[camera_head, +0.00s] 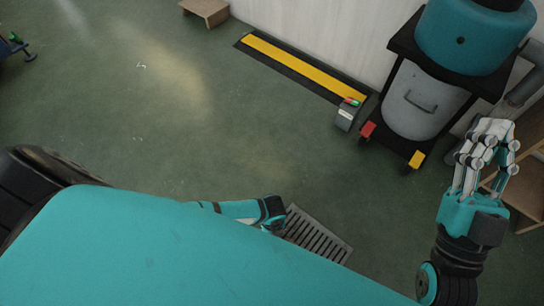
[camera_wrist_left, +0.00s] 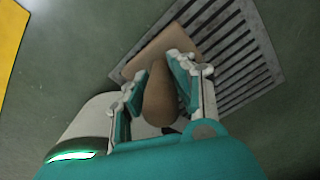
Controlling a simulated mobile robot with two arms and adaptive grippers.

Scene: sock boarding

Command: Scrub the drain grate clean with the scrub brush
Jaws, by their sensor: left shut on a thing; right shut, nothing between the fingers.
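The scrub brush has a brown rounded handle (camera_wrist_left: 160,103) and a tan block (camera_wrist_left: 185,41), seen in the left wrist view. My left gripper (camera_wrist_left: 159,69) is shut on the handle. The block overlaps one side of the slotted grey drain grate (camera_wrist_left: 262,75); I cannot tell whether its underside touches the grate. In the head view the grate (camera_head: 318,238) lies in the green floor, partly hidden by my teal body. My left gripper (camera_head: 272,214) is mostly hidden at the grate's left end, and the brush is not visible there. My right gripper (camera_head: 487,140) is shut and empty, raised at the right.
A black wheeled cart (camera_head: 400,42) carrying a teal and grey drum unit stands at the upper right. A small grey box (camera_head: 347,115) sits beside it. A yellow-black strip (camera_head: 300,66) runs along the wall. Wooden shelving (camera_head: 520,195) is behind my right gripper. Open floor lies left.

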